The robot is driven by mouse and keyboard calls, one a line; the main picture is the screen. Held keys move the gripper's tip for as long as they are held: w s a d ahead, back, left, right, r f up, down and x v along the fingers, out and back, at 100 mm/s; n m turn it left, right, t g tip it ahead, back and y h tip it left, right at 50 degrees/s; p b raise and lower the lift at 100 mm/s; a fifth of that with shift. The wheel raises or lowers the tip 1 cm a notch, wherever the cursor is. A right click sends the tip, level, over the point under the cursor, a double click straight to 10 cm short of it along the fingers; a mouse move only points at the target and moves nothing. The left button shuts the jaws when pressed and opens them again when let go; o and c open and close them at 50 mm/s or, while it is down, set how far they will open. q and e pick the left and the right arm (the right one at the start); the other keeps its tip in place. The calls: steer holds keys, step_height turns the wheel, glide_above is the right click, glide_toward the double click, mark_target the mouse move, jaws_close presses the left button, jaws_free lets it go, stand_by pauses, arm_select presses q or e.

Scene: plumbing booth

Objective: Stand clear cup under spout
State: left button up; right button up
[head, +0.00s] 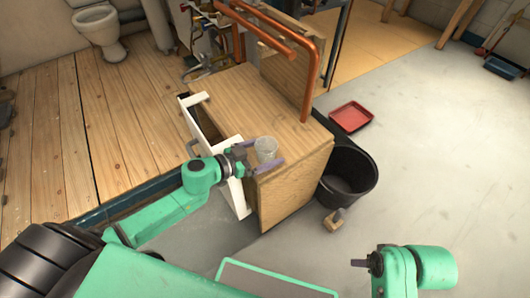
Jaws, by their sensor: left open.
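The clear cup (266,149) stands upright on the wooden cabinet top, close to its front edge. My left gripper (264,158) is open at the cup, with a purple finger along its near side; the far finger is mostly hidden, and I cannot tell whether either touches the cup. Copper pipes (306,90) run over the back of the cabinet, one coming down to the top at the right. I cannot make out for certain which part is the spout. My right gripper (359,263) shows small and dark at the lower right; its fingers are unclear.
A black bucket (347,178) and a red tray (351,117) are on the floor to the right. The cabinet top's middle is clear. A toilet (97,25) stands at the far left.

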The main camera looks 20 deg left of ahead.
arm_select(q)
steer(key=c, duration=1.4)
step_height(320, 180, up, 3)
steer(key=p, duration=0.3)
steer(key=shift+f, duration=0.15)
